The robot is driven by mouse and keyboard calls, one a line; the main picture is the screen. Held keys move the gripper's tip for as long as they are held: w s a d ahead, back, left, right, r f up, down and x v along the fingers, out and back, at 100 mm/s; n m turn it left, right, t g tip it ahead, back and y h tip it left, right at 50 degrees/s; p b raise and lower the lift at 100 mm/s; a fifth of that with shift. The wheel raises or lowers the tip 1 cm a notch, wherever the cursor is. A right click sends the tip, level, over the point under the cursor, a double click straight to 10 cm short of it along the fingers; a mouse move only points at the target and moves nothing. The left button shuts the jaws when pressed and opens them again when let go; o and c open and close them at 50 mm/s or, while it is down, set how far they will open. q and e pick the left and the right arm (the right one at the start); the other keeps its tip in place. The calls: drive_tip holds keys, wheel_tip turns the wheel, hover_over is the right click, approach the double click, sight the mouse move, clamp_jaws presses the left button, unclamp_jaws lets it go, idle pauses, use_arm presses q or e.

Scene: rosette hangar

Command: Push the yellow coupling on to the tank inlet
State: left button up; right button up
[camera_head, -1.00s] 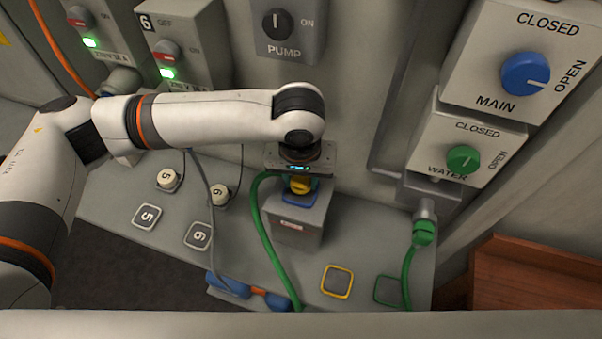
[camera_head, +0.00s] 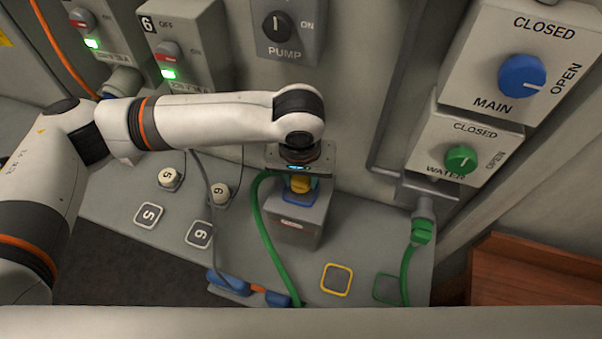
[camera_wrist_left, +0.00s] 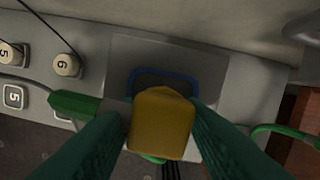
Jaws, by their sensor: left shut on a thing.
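My left gripper (camera_head: 300,180) is over the grey tank (camera_head: 297,226) and shut on the yellow coupling (camera_head: 301,186). In the left wrist view the coupling (camera_wrist_left: 162,122) sits between the two dark green fingers. The blue-rimmed tank inlet (camera_head: 300,198) is on the tank's top; its blue rim also shows in the left wrist view (camera_wrist_left: 165,73), partly hidden by the coupling. The coupling is at or just above the inlet; I cannot tell whether it touches. A green hose (camera_head: 262,225) runs down from the coupling's area. My right gripper is not in view.
A second green hose (camera_head: 406,268) hangs from the water valve box (camera_head: 462,150) at the right. Plugs 5 (camera_head: 168,178) and 6 (camera_head: 219,193) stand on the shelf at the left. A yellow square (camera_head: 337,280) marks bare shelf right of the tank.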

sight(300, 182)
use_arm(q)
drive_tip(key=shift+p, duration=0.4)
drive_tip(key=shift+f, duration=0.5)
idle(0.3)
drive_tip(key=o, duration=1)
drive_tip(key=r, duration=0.4)
drive_tip(key=s+r+b, duration=0.1)
drive_tip(key=r, duration=0.3)
drive_tip(key=r+b, duration=0.1)
drive_tip(key=r, duration=0.3)
drive_tip(key=shift+s+a, duration=0.1)
drive_tip(key=shift+s, duration=0.1)
drive_tip(key=shift+f, duration=0.1)
